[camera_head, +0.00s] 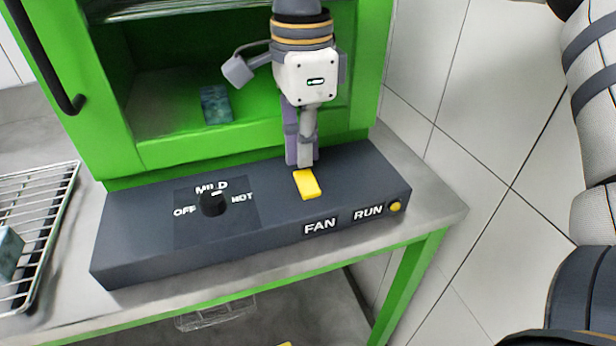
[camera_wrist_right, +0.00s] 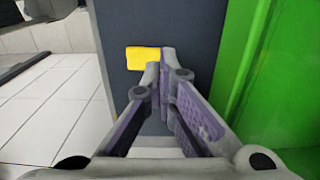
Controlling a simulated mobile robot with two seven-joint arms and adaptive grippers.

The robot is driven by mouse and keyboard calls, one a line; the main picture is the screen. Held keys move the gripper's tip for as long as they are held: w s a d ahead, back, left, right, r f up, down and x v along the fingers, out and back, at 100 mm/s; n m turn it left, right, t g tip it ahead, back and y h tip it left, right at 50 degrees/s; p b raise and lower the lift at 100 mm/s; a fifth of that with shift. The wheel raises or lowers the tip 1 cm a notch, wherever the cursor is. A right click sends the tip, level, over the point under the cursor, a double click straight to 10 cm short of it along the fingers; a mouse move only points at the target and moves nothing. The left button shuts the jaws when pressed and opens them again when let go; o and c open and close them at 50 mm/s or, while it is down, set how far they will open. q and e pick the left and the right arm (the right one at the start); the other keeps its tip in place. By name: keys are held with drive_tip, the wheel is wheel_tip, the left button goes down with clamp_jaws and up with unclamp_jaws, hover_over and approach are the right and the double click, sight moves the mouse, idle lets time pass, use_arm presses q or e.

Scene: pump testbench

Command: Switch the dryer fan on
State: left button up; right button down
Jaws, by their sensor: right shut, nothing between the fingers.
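The dryer's dark control box (camera_head: 150,245) lies on the table in front of the green dryer (camera_head: 165,150). A yellow fan switch (camera_head: 307,184) sits on its top, behind the word FAN. It also shows in the right wrist view (camera_wrist_right: 143,58). My right gripper (camera_head: 306,163) is shut and empty, pointing down at the switch's back edge. In the right wrist view its fingertips (camera_wrist_right: 160,65) are right beside the yellow switch; I cannot tell whether they touch. A round yellow RUN light (camera_head: 395,206) is on the box's front right. My left gripper is not in view.
A black knob (camera_head: 212,203) marked OFF, MILD and HOT is on the box's left half. A wire rack (camera_head: 45,215) with a teal block (camera_head: 8,252) stands at the left. Another teal block (camera_head: 216,104) is inside the dryer. The table's right edge is clear.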

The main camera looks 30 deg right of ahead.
sight(304, 175)
drive_tip(key=shift+f, duration=1.15)
idle(0.5)
drive_tip(key=shift+r, duration=3.5)
